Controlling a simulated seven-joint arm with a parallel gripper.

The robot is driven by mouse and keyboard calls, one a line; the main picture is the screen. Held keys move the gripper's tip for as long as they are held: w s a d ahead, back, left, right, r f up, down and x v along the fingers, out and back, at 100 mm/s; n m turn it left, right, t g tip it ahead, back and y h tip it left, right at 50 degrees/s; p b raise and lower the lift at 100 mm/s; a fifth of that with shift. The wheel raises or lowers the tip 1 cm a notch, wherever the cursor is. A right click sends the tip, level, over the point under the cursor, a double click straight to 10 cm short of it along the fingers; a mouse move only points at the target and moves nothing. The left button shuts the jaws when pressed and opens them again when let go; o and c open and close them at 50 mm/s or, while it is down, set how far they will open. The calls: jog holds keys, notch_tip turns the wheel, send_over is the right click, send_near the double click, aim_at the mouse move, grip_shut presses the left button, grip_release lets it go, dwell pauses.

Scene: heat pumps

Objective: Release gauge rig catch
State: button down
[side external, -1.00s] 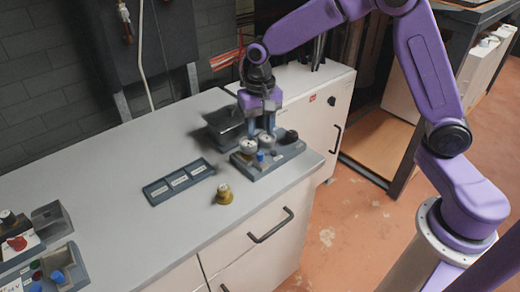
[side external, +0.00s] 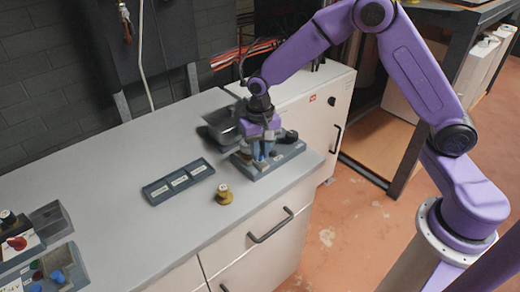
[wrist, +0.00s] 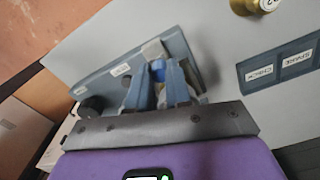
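The gauge rig is a dark grey-blue base (side external: 284,157) at the right end of the bench. It also shows in the wrist view as a slanted plate (wrist: 103,82) with a small white label. A blue knob-like part (wrist: 158,68), possibly the catch, stands on it. My gripper (side external: 262,156) is down at the rig, and its two fingers (wrist: 159,78) stand on either side of the blue part. I cannot tell whether they touch it. The rig's round gauges are mostly hidden behind my gripper.
A brass knob (side external: 223,195) stands on the bench near a dark tray with labelled slots (side external: 179,182). A dark box (side external: 224,124) is behind the rig. Another panel with coloured knobs (side external: 40,262) is at the far left.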

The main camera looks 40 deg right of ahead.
jog(key=shift+s, duration=0.8)
jog(key=c, duration=1)
grip_release()
jog(key=shift+c, duration=0.2)
jog(key=shift+r, duration=0.1)
jog(key=shift+r, duration=0.25)
notch_tip(320, 180, up, 17)
jog(key=shift+s+f, duration=0.1)
